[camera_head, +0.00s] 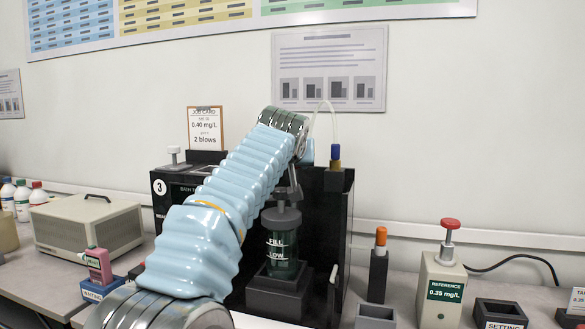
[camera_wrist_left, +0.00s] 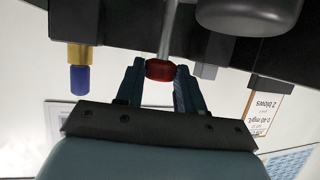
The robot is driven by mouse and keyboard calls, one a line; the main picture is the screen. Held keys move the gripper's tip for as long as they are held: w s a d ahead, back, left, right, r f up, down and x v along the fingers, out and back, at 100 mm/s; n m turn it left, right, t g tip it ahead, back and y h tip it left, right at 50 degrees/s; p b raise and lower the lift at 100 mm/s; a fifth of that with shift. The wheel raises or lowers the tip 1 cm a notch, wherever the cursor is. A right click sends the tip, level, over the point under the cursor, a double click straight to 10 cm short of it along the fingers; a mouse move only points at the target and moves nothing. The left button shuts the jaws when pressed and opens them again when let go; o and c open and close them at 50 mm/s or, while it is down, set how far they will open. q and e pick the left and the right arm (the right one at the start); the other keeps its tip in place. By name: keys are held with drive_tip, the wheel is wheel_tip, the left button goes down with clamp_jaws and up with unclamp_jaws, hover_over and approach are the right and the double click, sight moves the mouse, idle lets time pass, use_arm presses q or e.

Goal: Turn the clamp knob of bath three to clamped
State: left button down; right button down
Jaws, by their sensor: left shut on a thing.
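Bath three (camera_head: 165,218) is a black unit with a round white 3 label, standing behind my left arm in the head view. My light blue sleeved left arm crosses in front of it and hides much of it. In the left wrist view my left gripper (camera_wrist_left: 158,82) has its two dark fingers closed on either side of a dark red knob (camera_wrist_left: 160,69) on a pale metal stem. This looks like the clamp knob; its marking cannot be read. In the head view the knob and fingertips are hidden behind the arm. My right gripper is not in view.
A dark vessel (camera_head: 284,222) marked FILL and LOW stands at the bath's front. A blue-tipped brass fitting (camera_wrist_left: 79,76) is beside the gripper. A job card (camera_head: 206,127) stands behind. A red-topped reference tester (camera_head: 441,290) and an orange-topped holder (camera_head: 379,270) are to the right.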

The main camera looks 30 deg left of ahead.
use_arm(q)
drive_tip(key=n+g+y+p, duration=0.1)
drive_tip(key=n+y, duration=0.1)
drive_tip(key=n+g+y+p, duration=0.1)
drive_tip(key=n+g+y, duration=0.1)
drive_tip(key=d+n+g+y, duration=0.1)
drive_tip(key=n+g+y, duration=0.1)
drive_tip(key=shift+w+r+n+p, duration=0.15)
drive_tip(key=shift+w+n+p, duration=0.25)
idle(0.4)
drive_tip(key=c, duration=0.7)
unclamp_jaws()
drive_tip(key=shift+d, duration=0.1)
drive_tip(key=v, duration=1.3)
drive_tip(key=shift+d+r, duration=0.1)
drive_tip(key=shift+d, duration=0.15)
